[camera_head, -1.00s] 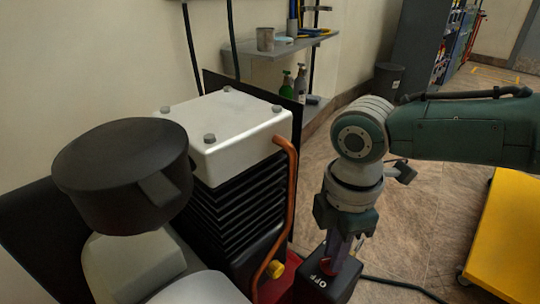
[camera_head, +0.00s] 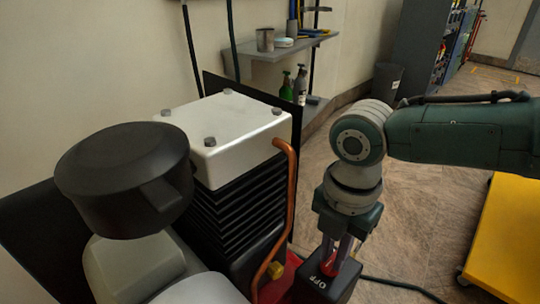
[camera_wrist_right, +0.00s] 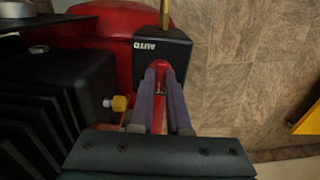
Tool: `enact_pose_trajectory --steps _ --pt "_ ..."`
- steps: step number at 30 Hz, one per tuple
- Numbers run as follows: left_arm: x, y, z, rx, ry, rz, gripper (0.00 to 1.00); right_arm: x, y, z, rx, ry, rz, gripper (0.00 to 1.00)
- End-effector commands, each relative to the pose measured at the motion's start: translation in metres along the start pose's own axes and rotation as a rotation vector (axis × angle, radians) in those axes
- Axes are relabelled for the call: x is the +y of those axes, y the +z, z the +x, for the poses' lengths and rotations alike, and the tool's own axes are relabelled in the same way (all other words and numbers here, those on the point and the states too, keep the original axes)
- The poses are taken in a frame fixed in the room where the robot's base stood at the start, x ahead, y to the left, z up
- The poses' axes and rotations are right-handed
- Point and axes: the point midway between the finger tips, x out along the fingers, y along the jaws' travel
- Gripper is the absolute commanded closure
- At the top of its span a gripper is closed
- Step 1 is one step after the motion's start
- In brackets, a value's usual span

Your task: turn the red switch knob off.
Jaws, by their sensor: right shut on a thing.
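The red switch knob (camera_head: 328,266) stands on top of a black switch box (camera_head: 338,291). In the head view the box's top carries the word OFF on its near side. In the right wrist view the red knob (camera_wrist_right: 159,108) shows between the purple-grey fingers, and the box (camera_wrist_right: 175,55) carries the word AUTO beyond them. My right gripper (camera_head: 335,262) points down from above the box and is shut on the knob. The fingers partly hide the knob, so its exact pointing direction is hard to tell. My left gripper is not in view.
A compressor with a white top (camera_head: 222,125), black fins and a copper pipe (camera_head: 290,200) stands just left of the box. A yellow fitting (camera_head: 276,270) is close to the knob. A yellow cart (camera_head: 505,240) is at the right. Tiled floor lies between.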

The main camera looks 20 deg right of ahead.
Motion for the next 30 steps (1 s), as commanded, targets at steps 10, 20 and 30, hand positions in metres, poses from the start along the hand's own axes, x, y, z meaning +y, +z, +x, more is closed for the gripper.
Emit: enact_pose_trajectory --steps 10,20,30 --pt "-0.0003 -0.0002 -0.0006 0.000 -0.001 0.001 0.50 0.0014 -0.0019 -0.0018 0.005 0.002 -0.009 1.00" --pt "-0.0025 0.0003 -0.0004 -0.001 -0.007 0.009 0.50 0.0007 -0.0010 -0.0010 0.002 0.001 -0.007 0.55" --pt "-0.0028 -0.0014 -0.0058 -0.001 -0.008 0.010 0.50 0.0005 -0.0003 -0.0101 0.001 0.001 -0.006 0.55"
